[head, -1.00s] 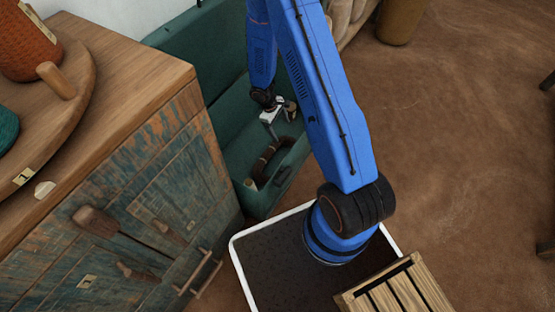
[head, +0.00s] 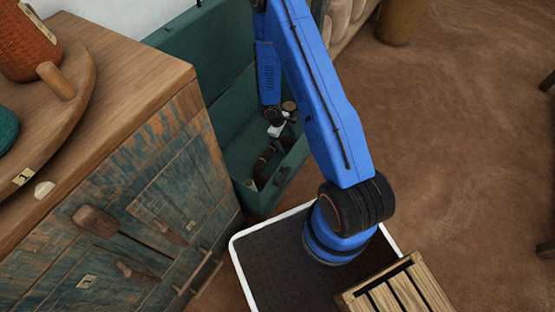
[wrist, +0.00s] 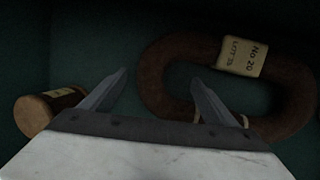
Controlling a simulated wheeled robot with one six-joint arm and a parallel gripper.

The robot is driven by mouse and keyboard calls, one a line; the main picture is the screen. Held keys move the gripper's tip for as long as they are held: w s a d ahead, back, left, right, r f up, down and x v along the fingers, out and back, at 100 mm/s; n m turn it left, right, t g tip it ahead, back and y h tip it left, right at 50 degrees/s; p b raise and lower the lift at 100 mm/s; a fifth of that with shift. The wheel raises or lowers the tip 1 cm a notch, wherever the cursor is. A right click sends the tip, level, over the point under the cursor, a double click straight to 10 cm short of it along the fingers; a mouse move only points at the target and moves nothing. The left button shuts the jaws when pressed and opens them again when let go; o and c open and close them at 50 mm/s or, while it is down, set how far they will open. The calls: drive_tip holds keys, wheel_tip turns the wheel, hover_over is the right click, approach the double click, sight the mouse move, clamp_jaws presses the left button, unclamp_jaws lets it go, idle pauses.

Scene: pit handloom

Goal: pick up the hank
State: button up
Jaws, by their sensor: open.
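The hank (wrist: 180,52) is a dark brown oval ring with a cream paper label reading "No 20" and "LOT 25". It lies in the green chest (head: 183,48), where it also shows in the head view (head: 264,163), partly hidden by my arm. My gripper (wrist: 159,77) is open and empty above it. In the wrist view the ring's left bend shows between the two fingers, and the right finger overlaps the ring's lower side. I cannot tell how far above the hank the fingertips are.
A brown spool-like cylinder (wrist: 38,112) lies left of the fingers in the chest. A slatted wooden crate (head: 398,290) is at the front; bare floor (head: 470,150) lies right.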

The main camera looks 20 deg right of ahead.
drive_tip(key=shift+f, duration=0.1)
drive_tip(key=c, duration=1.3)
drive_tip(key=shift+c, duration=0.2)
wheel_tip(320, 180, up, 10)
